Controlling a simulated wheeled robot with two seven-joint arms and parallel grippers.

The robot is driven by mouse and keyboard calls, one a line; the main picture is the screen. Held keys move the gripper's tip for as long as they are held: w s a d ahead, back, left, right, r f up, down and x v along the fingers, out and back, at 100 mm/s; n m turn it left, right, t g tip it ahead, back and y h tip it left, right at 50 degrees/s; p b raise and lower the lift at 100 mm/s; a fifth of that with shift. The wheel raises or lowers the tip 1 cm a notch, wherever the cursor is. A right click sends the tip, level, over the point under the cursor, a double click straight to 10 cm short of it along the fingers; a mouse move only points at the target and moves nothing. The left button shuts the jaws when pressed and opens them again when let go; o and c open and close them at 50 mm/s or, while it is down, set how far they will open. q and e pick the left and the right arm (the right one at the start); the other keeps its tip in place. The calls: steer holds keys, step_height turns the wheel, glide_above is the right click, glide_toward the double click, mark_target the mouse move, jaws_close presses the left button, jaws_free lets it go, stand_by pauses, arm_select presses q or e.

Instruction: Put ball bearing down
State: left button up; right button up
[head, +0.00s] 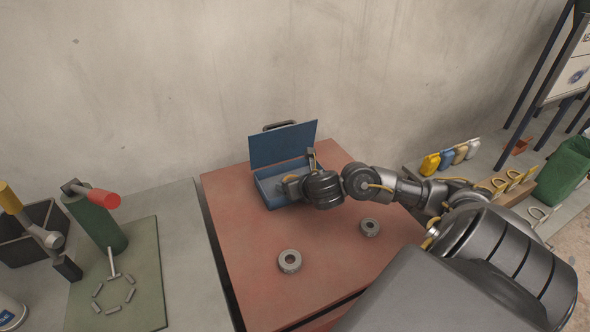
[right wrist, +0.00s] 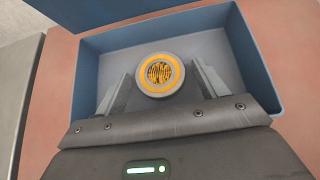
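A round ball bearing (right wrist: 160,74) with a grey rim and an orange ring lies in the blue box (right wrist: 262,75), near the middle of its floor. My right gripper (right wrist: 160,80) is over the box with its fingers apart, one on each side of the bearing. A small gap shows between each finger and the rim. In the head view the right gripper (head: 295,182) reaches into the box (head: 270,197), whose lid (head: 283,145) stands open; the bearing is hidden there. My left gripper is not in view.
Two grey rings, one at the front (head: 289,261) and one to the right (head: 370,227), lie on the red table top (head: 235,220). A green mat (head: 140,285) with small parts and a green cylinder (head: 95,220) are at left. Coloured containers (head: 430,164) stand at right.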

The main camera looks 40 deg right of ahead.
steer(key=shift+o, duration=0.4)
steer(key=shift+r, duration=0.15)
steer(key=shift+s+r+p, duration=0.1)
steer(key=shift+r+p, duration=0.1)
steer(key=shift+p, duration=0.15)
steer(key=p+v, duration=0.4)
steer(key=v, duration=0.6)
steer(key=shift+s+a+r, duration=0.15)
steer(key=shift+s+r, duration=0.1)
steer(key=shift+r, duration=0.05)
steer(key=shift+s+a+r, duration=0.1)
steer(key=shift+s+r, duration=0.05)
steer(key=shift+s, duration=0.25)
